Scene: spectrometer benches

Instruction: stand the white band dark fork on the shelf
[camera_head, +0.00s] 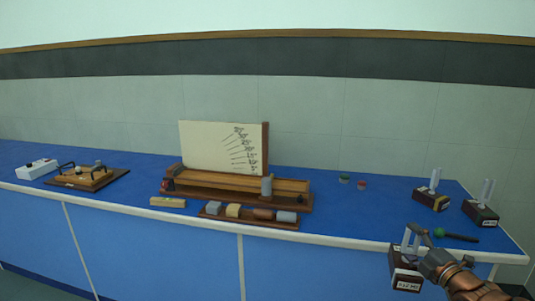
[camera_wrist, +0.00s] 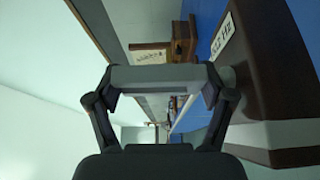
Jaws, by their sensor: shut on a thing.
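A dark box-based fork (camera_head: 405,268) with metal prongs and a white label hangs at the lower right of the head view, by the bench's front edge. In the wrist view its dark brown body and pale label (camera_wrist: 222,38) fill the right side. My gripper (camera_head: 418,238) is shut on the fork's grey metal part, which spans between the fingertips in the wrist view (camera_wrist: 160,78). The fork looks upright in the head view. I cannot clearly make out a shelf.
A wooden stand with a card (camera_head: 222,147) and a block tray (camera_head: 250,222) are mid-bench.

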